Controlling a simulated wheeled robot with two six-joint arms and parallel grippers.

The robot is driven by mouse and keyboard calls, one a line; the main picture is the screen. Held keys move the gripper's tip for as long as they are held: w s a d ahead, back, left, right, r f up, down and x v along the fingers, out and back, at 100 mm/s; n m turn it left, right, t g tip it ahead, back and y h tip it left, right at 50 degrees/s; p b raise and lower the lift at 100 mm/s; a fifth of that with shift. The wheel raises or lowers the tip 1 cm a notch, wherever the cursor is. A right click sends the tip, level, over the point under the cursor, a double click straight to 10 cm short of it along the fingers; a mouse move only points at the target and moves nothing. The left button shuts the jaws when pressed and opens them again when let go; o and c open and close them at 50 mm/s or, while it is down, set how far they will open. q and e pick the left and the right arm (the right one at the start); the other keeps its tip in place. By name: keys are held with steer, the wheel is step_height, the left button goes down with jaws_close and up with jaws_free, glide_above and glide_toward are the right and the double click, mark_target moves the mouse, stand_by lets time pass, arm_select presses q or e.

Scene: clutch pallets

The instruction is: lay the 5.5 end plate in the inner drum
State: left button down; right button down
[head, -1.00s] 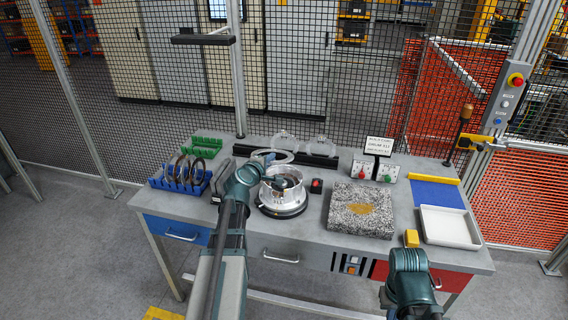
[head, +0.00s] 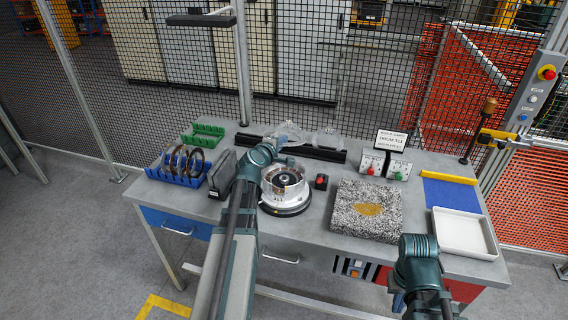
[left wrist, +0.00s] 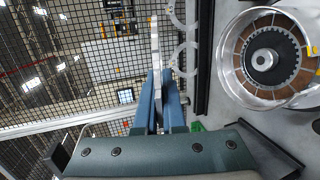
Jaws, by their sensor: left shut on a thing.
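My left gripper (head: 272,148) is behind the silver inner drum (head: 286,184), above the table. In the left wrist view its blue fingers (left wrist: 158,100) are shut on a thin pale plate (left wrist: 155,42), seen edge-on and upright. No thickness mark on the plate is readable. The drum also shows in the left wrist view (left wrist: 227,62), right of the fingers and apart from the plate. Inside it are a brown-faced ring and a toothed dark hub. My right gripper (head: 398,297) is low at the front right, its jaws unclear.
Clear ring plates (head: 326,138) stand at a black rack (head: 325,153) behind the drum. Dark rings sit in a blue rack (head: 178,178) at left, near a green rack (head: 203,136). A granite block (head: 350,222), white tray (head: 462,233) and build card (head: 397,141) are to the right.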

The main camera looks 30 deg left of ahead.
arm_select(q)
steer(key=f, duration=0.1)
steer(key=b, duration=0.8)
glide_above(283, 186)
step_height(283, 186, down, 7)
steer(key=shift+a+f, duration=0.1)
steer(key=shift+f, duration=0.35)
steer(key=shift+f+b, duration=0.1)
steer(key=shift+b, duration=0.25)
step_height(283, 186, down, 7)
steer(key=b, duration=0.7)
steer(key=c, duration=0.9)
jaws_free()
